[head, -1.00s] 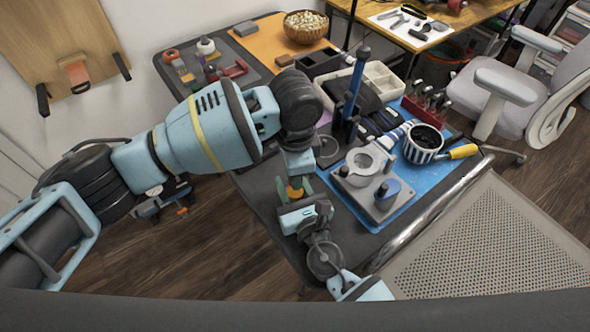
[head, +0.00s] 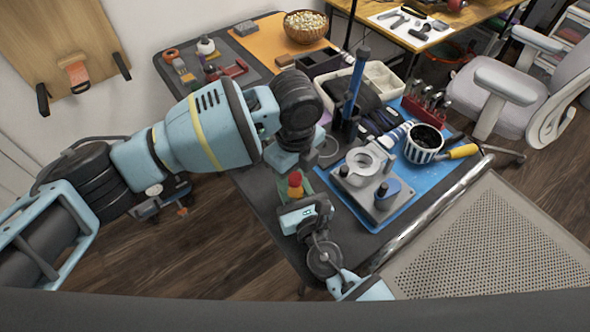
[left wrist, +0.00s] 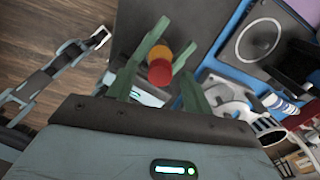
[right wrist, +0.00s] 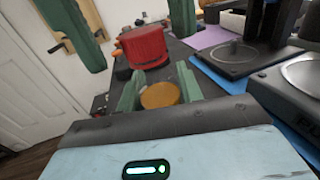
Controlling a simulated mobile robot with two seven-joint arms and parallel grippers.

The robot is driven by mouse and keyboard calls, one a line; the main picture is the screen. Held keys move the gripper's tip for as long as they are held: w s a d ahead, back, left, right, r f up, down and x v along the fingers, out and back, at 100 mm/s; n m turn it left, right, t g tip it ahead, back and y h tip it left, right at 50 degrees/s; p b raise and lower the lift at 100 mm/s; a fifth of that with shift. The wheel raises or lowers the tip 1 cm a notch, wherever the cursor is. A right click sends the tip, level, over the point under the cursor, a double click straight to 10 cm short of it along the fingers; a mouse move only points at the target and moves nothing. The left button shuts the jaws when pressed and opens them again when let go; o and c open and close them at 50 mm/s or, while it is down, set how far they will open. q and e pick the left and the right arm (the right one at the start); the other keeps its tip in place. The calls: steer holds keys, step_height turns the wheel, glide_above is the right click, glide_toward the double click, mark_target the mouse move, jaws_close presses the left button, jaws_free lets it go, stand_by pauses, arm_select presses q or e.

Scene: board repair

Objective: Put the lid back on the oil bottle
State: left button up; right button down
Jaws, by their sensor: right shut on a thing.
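The oil bottle shows as an orange-yellow round body (head: 295,192) between the fingers of my right gripper (head: 303,195); most of the body is hidden by that gripper. In the right wrist view its orange round face (right wrist: 160,95) lies between the shut fingers. A red cylinder, seemingly the lid (head: 295,178), stands above the orange part. In the left wrist view the red lid (left wrist: 159,73) overlaps the orange (left wrist: 164,53). I cannot tell how tightly they meet. My left gripper (head: 293,163) is just above, its fingers spread on either side of the red lid and apart from it.
The table's dark front corner (head: 265,200) is under the grippers. A blue mat (head: 405,205) with a grey plate and a white round holder (head: 362,165) lies to the right. A striped mug (head: 423,145) and a tall blue-handled tool (head: 357,85) stand behind.

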mark_target(298, 199)
arm_select(q)
step_height(298, 199, up, 12)
stand_by(0.8)
arm_select(e)
steer(key=c, duration=0.8)
jaws_free()
steer(key=shift+c, duration=0.2)
steer(key=v, duration=0.6)
steer(key=shift+s+d+f, duration=0.1)
steer(key=shift+s+d, duration=0.05)
steer(key=shift+s, duration=0.15)
arm_select(q)
steer(key=shift+f, duration=0.2)
arm_select(e)
steer(key=shift+s+d, duration=0.2)
steer(key=shift+s, duration=0.4)
